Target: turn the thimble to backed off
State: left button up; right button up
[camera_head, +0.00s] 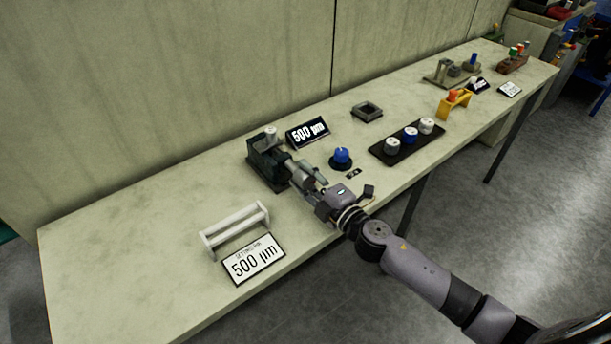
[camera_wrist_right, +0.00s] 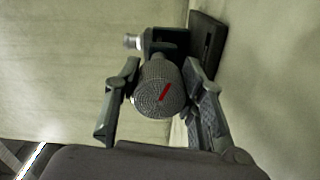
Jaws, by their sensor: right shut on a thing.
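The micrometer-like device (camera_head: 262,165) is a dark block on the bench with a light knob on top, and it also shows in the wrist view (camera_wrist_right: 165,42). Its thimble (camera_wrist_right: 158,92) is a grey knurled cylinder, seen end-on with a red line slanting up to the right. My right gripper (camera_head: 305,173) reaches in from the front right and is shut on the thimble; in the wrist view its fingers (camera_wrist_right: 160,105) lie on either side of it. In the head view the fingers partly hide the thimble. My left gripper is not in view.
A black display (camera_head: 307,132) reads 500 µm; a front card (camera_head: 254,259) also reads 500 µm. A white rack (camera_head: 235,230) stands left, a blue knob (camera_head: 341,156) right. A black tray (camera_head: 378,154) of knobs and a yellow stand (camera_head: 443,106) are farther right. The bench's left end is clear.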

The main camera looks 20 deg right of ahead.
jog(key=n, duration=0.4)
jog(key=shift+r+n, duration=0.1)
jog(key=shift+n, duration=0.2)
jog(key=n+p, duration=0.1)
jog(key=n, duration=0.7)
jog(key=n+p, duration=0.1)
jog(key=n, duration=0.1)
jog(key=shift+s+a+r+n, duration=0.1)
jog(key=shift+a+n, duration=0.05)
jog(key=shift+n, duration=0.25)
jog(key=shift+n+p, duration=0.35)
jog(key=shift+n, duration=1.95)
jog(key=o, duration=1.2)
